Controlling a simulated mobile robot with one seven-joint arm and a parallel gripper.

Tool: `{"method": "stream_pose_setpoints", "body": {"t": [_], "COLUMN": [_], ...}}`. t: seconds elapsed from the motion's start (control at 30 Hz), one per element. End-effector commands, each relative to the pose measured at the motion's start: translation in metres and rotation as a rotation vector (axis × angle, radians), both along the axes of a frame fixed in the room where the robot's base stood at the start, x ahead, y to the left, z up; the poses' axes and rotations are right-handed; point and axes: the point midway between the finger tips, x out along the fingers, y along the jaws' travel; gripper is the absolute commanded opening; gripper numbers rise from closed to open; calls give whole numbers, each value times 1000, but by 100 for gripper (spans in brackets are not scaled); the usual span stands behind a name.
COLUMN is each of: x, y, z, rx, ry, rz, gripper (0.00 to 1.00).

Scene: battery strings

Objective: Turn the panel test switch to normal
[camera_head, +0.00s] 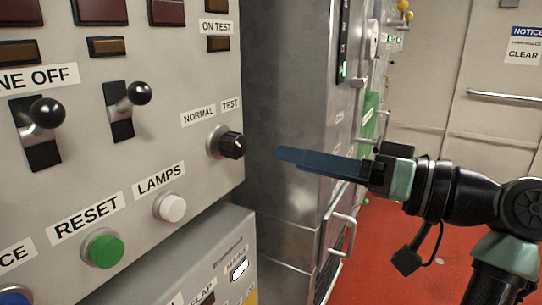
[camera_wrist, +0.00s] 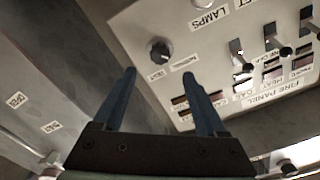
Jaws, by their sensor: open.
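The panel test switch (camera_head: 226,143) is a black rotary knob on a silver collar, near the right edge of the grey panel. Labels NORMAL and TEST sit above it. A small pale mark shows on the knob's right side; I cannot tell for sure which label it points to. My gripper (camera_head: 281,156) is to the right of the knob, its blue fingers pointing toward it, apart from it. In the wrist view the knob (camera_wrist: 158,50) lies ahead between the two spread fingertips (camera_wrist: 161,75). The gripper is open and empty.
Below the knob are a white LAMPS button (camera_head: 170,207) and a green RESET button (camera_head: 103,248). Two black-balled toggle levers (camera_head: 128,105) stick out on the left. A grey cabinet (camera_head: 290,110) stands behind, with a handle (camera_head: 340,235). Red floor is open at right.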

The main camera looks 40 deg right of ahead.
Motion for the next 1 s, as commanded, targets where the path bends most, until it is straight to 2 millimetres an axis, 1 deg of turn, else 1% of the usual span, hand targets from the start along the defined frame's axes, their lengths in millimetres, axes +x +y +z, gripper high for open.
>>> {"method": "stream_pose_setpoints", "body": {"t": [0.03,0.1,0.23,1.0], "x": [-7,-15,-21,-22], "y": [-3,-6,-7,-8], "z": [0,0,0,0], "rx": [0,0,0,0], "ry": [-1,0,0,0], "rz": [-3,-1,0,0], "gripper": [74,74,74,74]}}
